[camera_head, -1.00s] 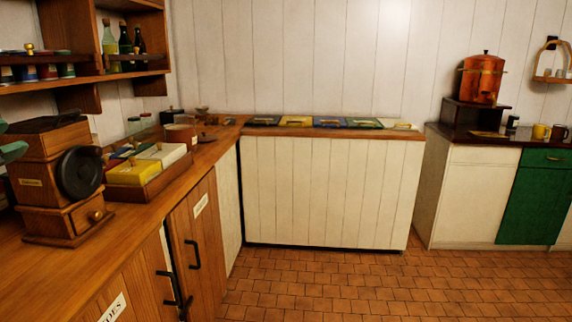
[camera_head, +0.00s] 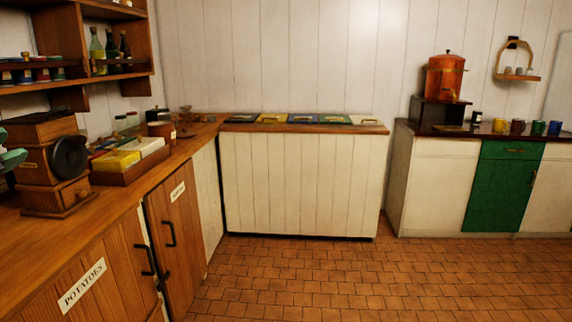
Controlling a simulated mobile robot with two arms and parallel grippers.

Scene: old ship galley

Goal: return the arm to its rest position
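A small part of my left gripper (camera_head: 10,147) shows as green-grey pieces at the left edge, beside the wooden coffee grinder (camera_head: 45,165). Its fingertips cannot be made out clearly, so I cannot tell whether it is open or shut. My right gripper and arm are out of the picture. The grinder stands on the wooden counter (camera_head: 105,215) and has a dark round wheel on its side.
A wooden tray (camera_head: 128,176) with yellow and white boxes sits beyond the grinder. A shelf with bottles (camera_head: 98,50) hangs above. A white cabinet (camera_head: 300,180) stands ahead. A copper urn (camera_head: 444,78) and mugs (camera_head: 517,127) are at right. The tiled floor (camera_head: 300,275) is clear.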

